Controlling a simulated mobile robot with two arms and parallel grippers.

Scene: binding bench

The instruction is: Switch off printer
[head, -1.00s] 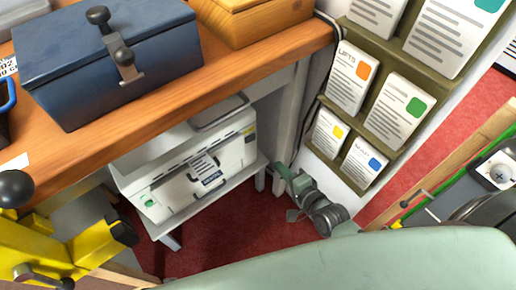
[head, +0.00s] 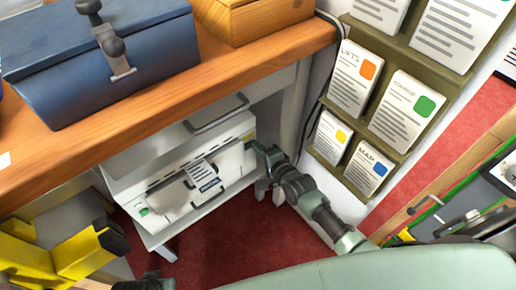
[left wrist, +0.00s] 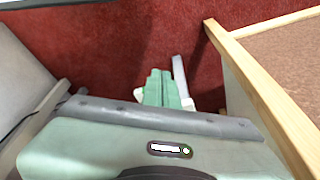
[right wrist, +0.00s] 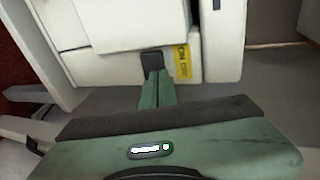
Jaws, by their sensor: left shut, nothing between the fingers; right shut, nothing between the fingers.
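The white printer (head: 180,195) stands under the wooden bench, with a paper sheet on its front and a green light or button (head: 143,212) at its lower left. My right gripper (head: 262,150) is at the printer's right end. In the right wrist view my right gripper (right wrist: 157,78) is shut and empty, its tips at a small dark switch-like part (right wrist: 152,60) beside a yellow label (right wrist: 182,62). I cannot tell whether they touch. The switch's position is unclear. My left gripper (left wrist: 160,84) is shut and empty above red carpet, away from the printer.
The bench (head: 150,105) overhangs the printer and carries a blue metal box (head: 105,70) and a wooden box (head: 250,18). A leaflet rack (head: 385,100) stands right of my right arm. A yellow object (head: 60,250) is at lower left.

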